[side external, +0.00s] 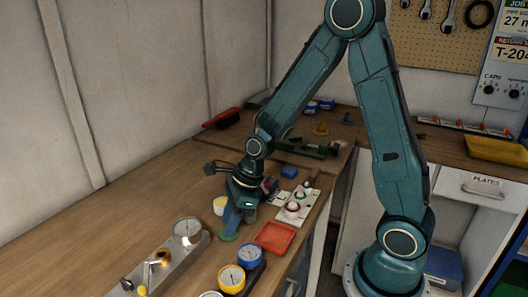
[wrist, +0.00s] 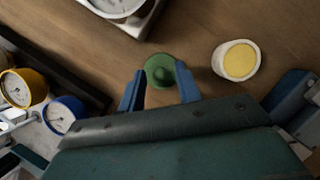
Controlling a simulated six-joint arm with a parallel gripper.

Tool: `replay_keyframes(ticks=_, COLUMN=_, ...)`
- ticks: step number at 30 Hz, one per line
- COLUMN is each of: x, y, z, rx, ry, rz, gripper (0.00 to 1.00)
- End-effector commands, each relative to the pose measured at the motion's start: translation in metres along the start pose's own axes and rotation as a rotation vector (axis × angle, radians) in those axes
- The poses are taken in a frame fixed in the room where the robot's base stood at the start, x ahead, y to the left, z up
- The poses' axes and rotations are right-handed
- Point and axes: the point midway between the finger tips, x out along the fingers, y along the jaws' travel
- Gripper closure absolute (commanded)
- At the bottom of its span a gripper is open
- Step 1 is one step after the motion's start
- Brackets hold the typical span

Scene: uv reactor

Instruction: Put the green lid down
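The green lid (side external: 228,236) lies on the wooden bench, directly below my gripper's fingers in the side view. In the wrist view the lid (wrist: 158,70) is a round green disc with a raised knob, seen flat on the wood just beyond the fingertips. My gripper (wrist: 159,80) has its two blue fingers spread, one on each side of the lid's near part, with a gap at the left finger. In the side view my gripper (side external: 231,222) points down, low over the bench. A white cup with a yellow top (wrist: 238,60) stands to the lid's right.
The cup (side external: 219,205) is close behind my gripper in the side view. A red tray (side external: 275,237), a white plate with rings (side external: 296,206), a metal gauge block (side external: 165,265) and a blue gauge (side external: 250,256) beside a yellow gauge (side external: 231,278) surround it. Bench at left is clear.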

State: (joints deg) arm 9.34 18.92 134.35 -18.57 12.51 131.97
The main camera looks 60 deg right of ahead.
Motion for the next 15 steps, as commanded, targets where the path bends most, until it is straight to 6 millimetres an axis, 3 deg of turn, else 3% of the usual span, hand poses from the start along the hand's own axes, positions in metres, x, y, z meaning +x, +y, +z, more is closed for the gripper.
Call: replay_keyframes(ticks=15, x=-0.054, y=-0.001, z=0.0, rx=0.001, ry=-0.002, rz=-0.004, gripper=0.67)
